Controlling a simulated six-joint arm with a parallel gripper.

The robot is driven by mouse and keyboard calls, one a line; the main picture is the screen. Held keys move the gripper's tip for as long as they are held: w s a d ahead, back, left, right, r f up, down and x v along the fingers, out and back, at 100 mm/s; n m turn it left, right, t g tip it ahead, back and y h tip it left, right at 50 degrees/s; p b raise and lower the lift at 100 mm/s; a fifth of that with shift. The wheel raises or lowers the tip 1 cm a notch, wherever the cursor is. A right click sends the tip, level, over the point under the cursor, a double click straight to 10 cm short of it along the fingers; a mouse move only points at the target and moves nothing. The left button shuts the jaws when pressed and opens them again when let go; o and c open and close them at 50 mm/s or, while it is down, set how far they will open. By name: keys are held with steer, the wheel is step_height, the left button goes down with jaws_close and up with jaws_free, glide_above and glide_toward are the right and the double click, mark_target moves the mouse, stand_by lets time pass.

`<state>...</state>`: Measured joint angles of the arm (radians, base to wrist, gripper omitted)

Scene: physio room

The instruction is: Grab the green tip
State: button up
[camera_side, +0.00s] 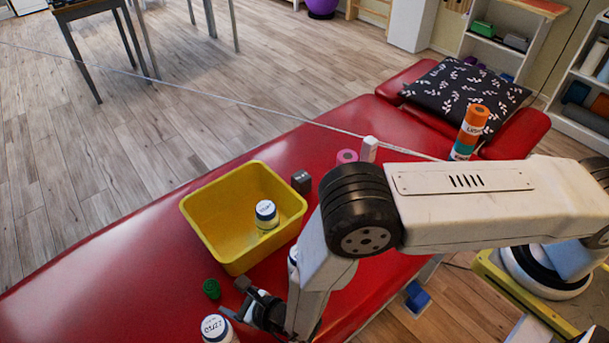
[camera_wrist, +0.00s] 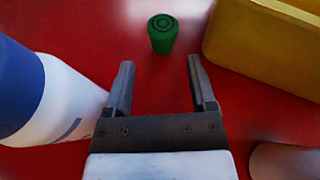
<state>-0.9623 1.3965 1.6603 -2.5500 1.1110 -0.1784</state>
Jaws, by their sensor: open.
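The green tip (camera_side: 211,288) stands on the red treatment table, just below the yellow bin in the side view. In the wrist view the green tip (camera_wrist: 162,33) is upright, with ring marks on its top. It lies ahead of my gripper (camera_wrist: 158,72), roughly in line with the gap between the two fingers. My gripper is open and empty. It also shows in the side view (camera_side: 239,299), low and to the right of the tip, partly hidden by my arm. The fingers do not touch the tip.
A yellow bin (camera_side: 222,254) holding a white jar (camera_side: 266,215) is close to the tip. A white bottle with a blue band (camera_wrist: 60,95) stands close to the left finger. The red table (camera_side: 110,262) is bare left of the bin. A patterned pillow (camera_side: 455,90) lies farther off.

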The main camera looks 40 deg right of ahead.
mark_target(217, 289)
steer(key=shift+w, duration=0.1)
steer(key=shift+x, duration=1.25)
steer(key=shift+x, duration=2.6)
steer(key=shift+d, duration=0.1)
jaws_close()
steer(key=shift+r, duration=0.15)
